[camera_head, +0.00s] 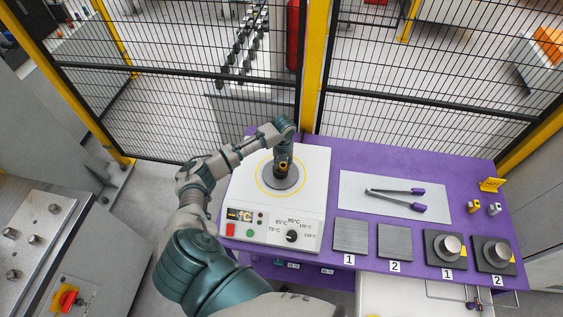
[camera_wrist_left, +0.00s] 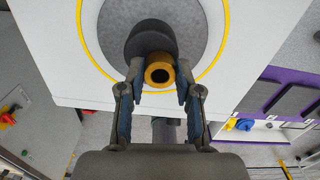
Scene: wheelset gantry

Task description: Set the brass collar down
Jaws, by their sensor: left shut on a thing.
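The brass collar (camera_wrist_left: 159,60) is a short gold-coloured ring with a dark bore. My left gripper (camera_wrist_left: 160,84) is shut on it, with one finger on each side. In the head view the collar (camera_head: 283,168) is a small spot at the tip of my left gripper (camera_head: 283,163). It is over the grey round plate (camera_head: 283,186) on the white heater box (camera_head: 309,165). A dark rounded piece (camera_wrist_left: 150,36) shows right behind the collar in the left wrist view. I cannot tell whether the collar touches it or the plate. My right gripper is not in view.
The purple table (camera_head: 400,157) holds a grey mat with tongs (camera_head: 395,198), square plates (camera_head: 351,236) numbered 1 and 2, and two dark blocks with metal cylinders (camera_head: 446,247). A yellow sign (camera_head: 491,184) stands at the right. Mesh fencing (camera_head: 190,80) closes off the back.

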